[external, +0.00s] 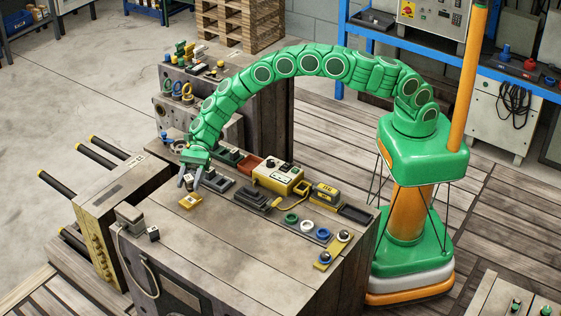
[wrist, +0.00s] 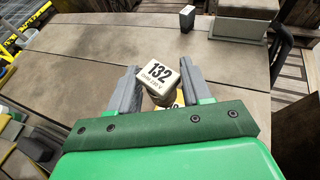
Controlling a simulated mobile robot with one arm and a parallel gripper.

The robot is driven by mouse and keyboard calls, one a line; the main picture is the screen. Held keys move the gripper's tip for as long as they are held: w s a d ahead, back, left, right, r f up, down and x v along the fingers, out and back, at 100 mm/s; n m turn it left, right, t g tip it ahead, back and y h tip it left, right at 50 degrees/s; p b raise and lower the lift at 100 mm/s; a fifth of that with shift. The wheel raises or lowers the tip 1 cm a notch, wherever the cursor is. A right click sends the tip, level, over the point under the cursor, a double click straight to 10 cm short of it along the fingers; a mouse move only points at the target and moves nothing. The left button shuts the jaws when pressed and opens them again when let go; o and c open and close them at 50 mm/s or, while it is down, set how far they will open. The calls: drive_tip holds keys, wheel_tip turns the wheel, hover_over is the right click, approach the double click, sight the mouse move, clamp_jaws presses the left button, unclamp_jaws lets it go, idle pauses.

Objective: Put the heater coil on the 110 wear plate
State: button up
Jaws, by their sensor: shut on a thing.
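My gripper (external: 194,181) is over the near part of the workbench, its grey fingers pointing down. In the wrist view my gripper (wrist: 158,92) is shut on a pale-topped piece (wrist: 157,74) marked 132, with a rounded grey-brown body below the top. I cannot tell for sure that it is the heater coil. A yellow plate (external: 191,201) lies on the bench just below the fingers. In the wrist view the yellow plate (wrist: 180,98) shows partly under the held piece, its number mostly hidden. I cannot tell whether the piece touches the plate.
The bench's front middle is clear.

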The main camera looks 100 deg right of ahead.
sight(189, 189)
drive_tip(key=shift+w+a+f, duration=0.1)
drive_tip(key=shift+w+f, duration=0.2)
drive_tip(key=shift+f, duration=1.5)
drive_tip(key=shift+f, duration=0.15)
drive_tip(key=o, duration=1.1)
